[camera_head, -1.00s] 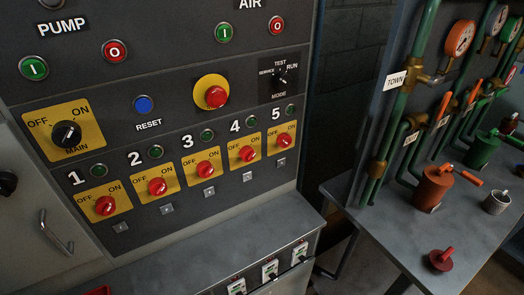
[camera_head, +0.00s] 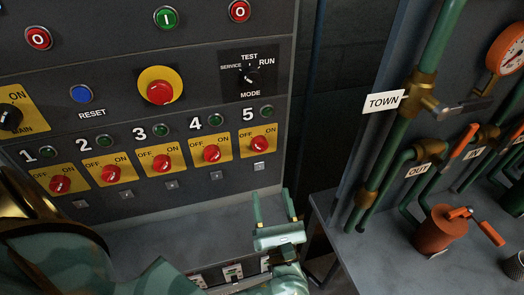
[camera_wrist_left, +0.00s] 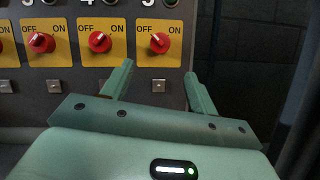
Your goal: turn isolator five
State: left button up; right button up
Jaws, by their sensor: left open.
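Isolator five is a red rotary knob (camera_head: 259,143) on a yellow OFF/ON plate (camera_head: 244,147), at the right end of the row under the number 5. It also shows in the left wrist view as a red knob (camera_wrist_left: 160,43), just beyond and between my fingertips. My left gripper (camera_head: 273,208) is open and empty, below and a little right of this knob, apart from the panel. In the left wrist view its two green fingers (camera_wrist_left: 158,78) stand wide apart. My right gripper is not in view.
Isolator four (camera_head: 211,153) sits close on the left of five. A mode switch (camera_head: 251,76) and a red emergency button (camera_head: 159,92) are above. A grey ledge (camera_head: 160,235) runs below the panel. Green pipes and a red pump (camera_head: 440,230) stand at the right.

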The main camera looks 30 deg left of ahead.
aim_at(260, 145)
pick_arm(q)
jog(key=p+x, duration=0.2)
jog(key=x, duration=1)
jog(key=shift+w+a+r, duration=0.1)
jog(key=shift+w, duration=0.05)
jog(key=c, duration=1)
